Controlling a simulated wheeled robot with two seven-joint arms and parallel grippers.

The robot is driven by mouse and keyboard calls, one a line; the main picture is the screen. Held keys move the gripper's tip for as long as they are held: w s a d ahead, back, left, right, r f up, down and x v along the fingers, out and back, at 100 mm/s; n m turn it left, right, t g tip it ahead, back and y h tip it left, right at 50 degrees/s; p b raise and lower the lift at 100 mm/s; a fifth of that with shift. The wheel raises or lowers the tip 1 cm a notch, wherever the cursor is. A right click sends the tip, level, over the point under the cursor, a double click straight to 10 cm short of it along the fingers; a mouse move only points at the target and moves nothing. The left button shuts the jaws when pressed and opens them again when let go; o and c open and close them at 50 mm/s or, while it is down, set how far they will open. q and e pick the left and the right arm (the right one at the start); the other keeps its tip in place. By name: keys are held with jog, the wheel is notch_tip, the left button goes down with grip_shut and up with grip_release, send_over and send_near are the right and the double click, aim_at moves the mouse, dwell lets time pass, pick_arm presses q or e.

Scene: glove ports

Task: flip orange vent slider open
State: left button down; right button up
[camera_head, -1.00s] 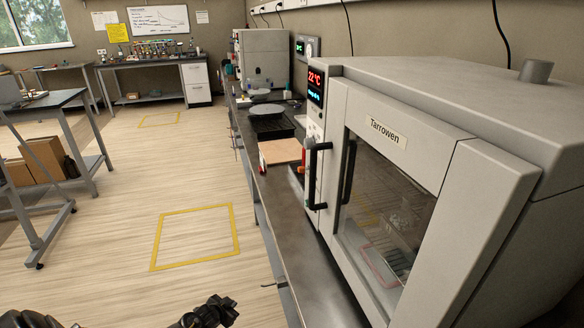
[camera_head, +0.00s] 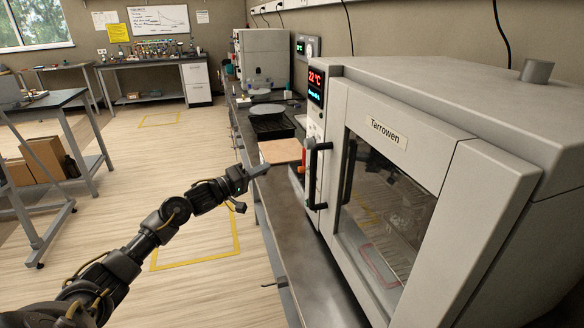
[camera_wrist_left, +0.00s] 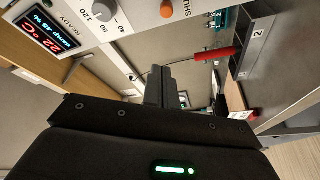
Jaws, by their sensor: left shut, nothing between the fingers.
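The orange slider (camera_wrist_left: 167,9) shows as a small round knob at the top edge of the left wrist view. It sits on the pale front panel beside lettering that starts "SHU", cut off by the frame edge. The panel belongs to the grey Tarrowen oven (camera_head: 400,175). I cannot make the slider out in the head view. My left gripper (camera_head: 263,170) is shut and empty, over the bench edge to the left of the panel. Its closed fingers (camera_wrist_left: 159,85) are apart from the slider in the left wrist view. My right gripper is out of view.
A numbered dial (camera_wrist_left: 103,10) and a lit display (camera_wrist_left: 47,31) are on the panel. The black door handle (camera_head: 316,175) juts out from the oven. A tan board (camera_head: 280,151) lies on the bench.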

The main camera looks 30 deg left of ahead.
aim_at(304, 169)
pick_arm(q)
jog(key=shift+n, duration=0.5)
